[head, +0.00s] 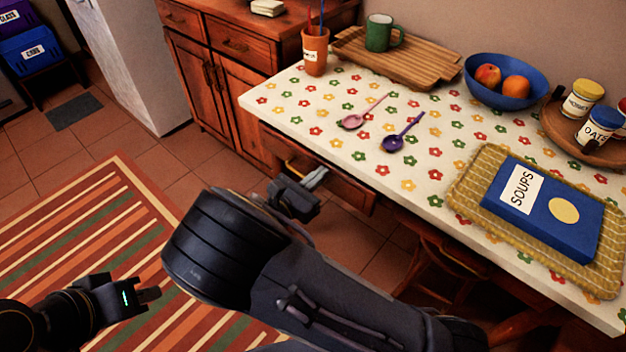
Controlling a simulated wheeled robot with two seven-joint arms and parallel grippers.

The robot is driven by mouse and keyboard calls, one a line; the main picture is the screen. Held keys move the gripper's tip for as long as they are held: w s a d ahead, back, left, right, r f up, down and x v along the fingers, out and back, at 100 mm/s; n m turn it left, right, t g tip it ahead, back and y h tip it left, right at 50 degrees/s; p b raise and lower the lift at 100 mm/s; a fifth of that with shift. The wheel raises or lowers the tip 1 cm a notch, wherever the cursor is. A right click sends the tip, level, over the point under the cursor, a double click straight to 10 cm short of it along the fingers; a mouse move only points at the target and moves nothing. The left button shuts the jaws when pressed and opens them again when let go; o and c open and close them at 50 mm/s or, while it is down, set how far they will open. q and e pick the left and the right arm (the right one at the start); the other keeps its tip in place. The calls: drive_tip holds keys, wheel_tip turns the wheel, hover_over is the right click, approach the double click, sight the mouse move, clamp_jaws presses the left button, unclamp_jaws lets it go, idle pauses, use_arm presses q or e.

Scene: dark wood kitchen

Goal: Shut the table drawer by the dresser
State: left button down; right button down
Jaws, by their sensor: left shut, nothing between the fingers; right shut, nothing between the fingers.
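The wooden table drawer (352,194) is under the edge of the flower-patterned table (320,148), on the side near the dresser (213,77). A yellowish handle (291,169) shows on it. My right gripper (318,178) is shut and empty at the drawer, close to the handle; I cannot tell whether it touches. The gripper and arm hide part of the drawer, and how far it stands out is hard to tell. My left gripper (152,294) is shut and empty, low at the left over the striped rug (95,225).
On the table are a terracotta cup (315,55), two spoons, a wooden board (420,67), a blue fruit bowl (508,92) and a blue SOUPS book (545,207) on a woven mat. A wooden chair (440,255) stands under the table's right part.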

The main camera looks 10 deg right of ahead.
sight(329, 166)
drive_tip(key=x, duration=0.4)
drive_tip(key=shift+w+d+p, duration=0.1)
drive_tip(key=shift+p, duration=0.3)
use_arm(q)
drive_tip(key=shift+s+a+r, duration=0.1)
drive_tip(key=shift+s+r, duration=0.05)
drive_tip(key=shift+r, duration=0.2)
use_arm(e)
drive_tip(key=shift+r, duration=0.1)
